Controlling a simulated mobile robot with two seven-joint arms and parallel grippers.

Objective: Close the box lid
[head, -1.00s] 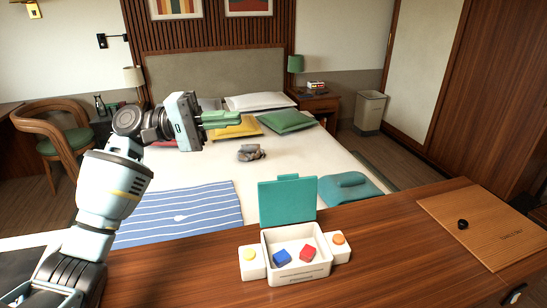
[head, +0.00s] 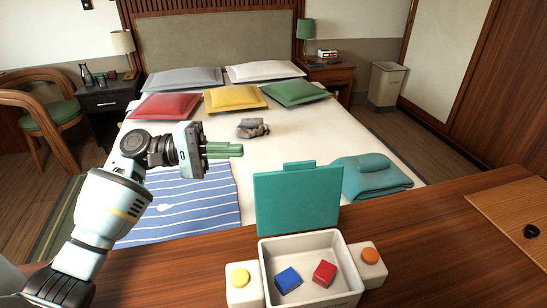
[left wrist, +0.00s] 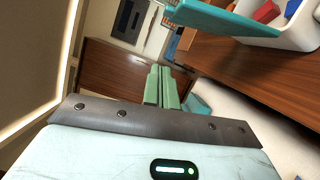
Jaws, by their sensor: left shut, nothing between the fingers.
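A white box (head: 349,251) stands on the wooden counter with its teal lid (head: 297,202) raised upright at the back edge. Inside lie a blue cube (head: 287,280) and a red cube (head: 324,273). My left gripper (head: 241,150), with green fingers, is shut and empty, in the air to the left of the lid and higher in the picture. In the left wrist view its fingers (left wrist: 161,88) lie together, and the teal lid (left wrist: 220,18) and part of the box (left wrist: 297,35) show at the upper right. My right gripper is not in view.
White side blocks flank the box, one with a yellow button (head: 240,278), one with an orange button (head: 370,256). A wooden board (head: 518,215) with a small black knob (head: 531,231) lies at right. A folded teal towel (head: 376,179) lies on the bed (head: 330,130) behind the counter.

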